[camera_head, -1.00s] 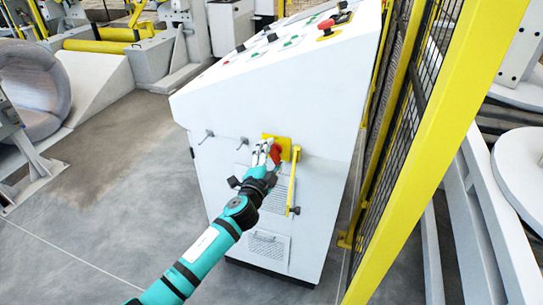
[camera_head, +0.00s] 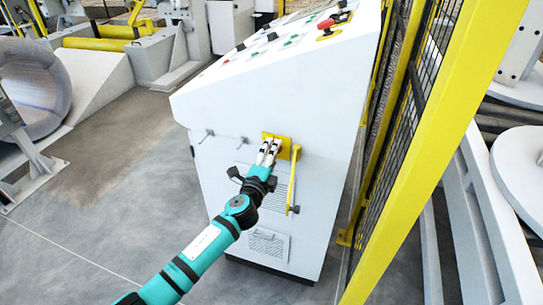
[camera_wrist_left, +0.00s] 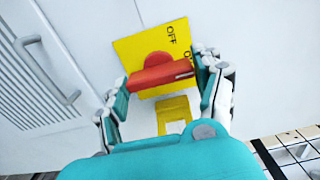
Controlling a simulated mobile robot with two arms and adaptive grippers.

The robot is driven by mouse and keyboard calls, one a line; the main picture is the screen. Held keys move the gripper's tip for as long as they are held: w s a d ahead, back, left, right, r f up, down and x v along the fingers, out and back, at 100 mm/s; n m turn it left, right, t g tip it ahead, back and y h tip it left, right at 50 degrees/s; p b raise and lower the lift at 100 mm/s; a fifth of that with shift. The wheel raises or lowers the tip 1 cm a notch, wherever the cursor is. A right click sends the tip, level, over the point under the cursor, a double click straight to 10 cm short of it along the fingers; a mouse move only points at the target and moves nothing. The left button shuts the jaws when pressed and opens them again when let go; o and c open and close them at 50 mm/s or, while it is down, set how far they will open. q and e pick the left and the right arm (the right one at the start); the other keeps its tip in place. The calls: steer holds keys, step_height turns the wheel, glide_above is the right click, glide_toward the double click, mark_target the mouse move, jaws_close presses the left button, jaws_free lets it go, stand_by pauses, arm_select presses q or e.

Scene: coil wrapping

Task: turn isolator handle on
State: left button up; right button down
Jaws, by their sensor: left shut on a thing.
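The red isolator handle (camera_wrist_left: 155,76) sits on a yellow plate (camera_wrist_left: 135,48) on the side of a white control cabinet. In the left wrist view the handle lies across the picture, its right end slightly higher. "OFF" is readable above it; a second label near its right end is partly covered by a finger. My left gripper (camera_wrist_left: 163,79) is shut on the handle, a finger at each end. In the head view the left gripper (camera_head: 269,148) covers most of the handle, and the yellow plate (camera_head: 284,139) shows around the fingers. My right gripper is not in view.
A yellow bar (camera_head: 292,180) hangs on the cabinet (camera_head: 255,110) just right of the gripper. Small grey door handles (camera_head: 206,135) stick out at left. A yellow-framed mesh fence (camera_head: 400,120) stands close on the right.

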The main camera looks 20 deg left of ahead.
arm_select(q)
steer(key=shift+f, duration=0.1)
steer(key=o, duration=0.9)
steer(key=s, duration=1.2)
steer(key=shift+a, duration=0.2)
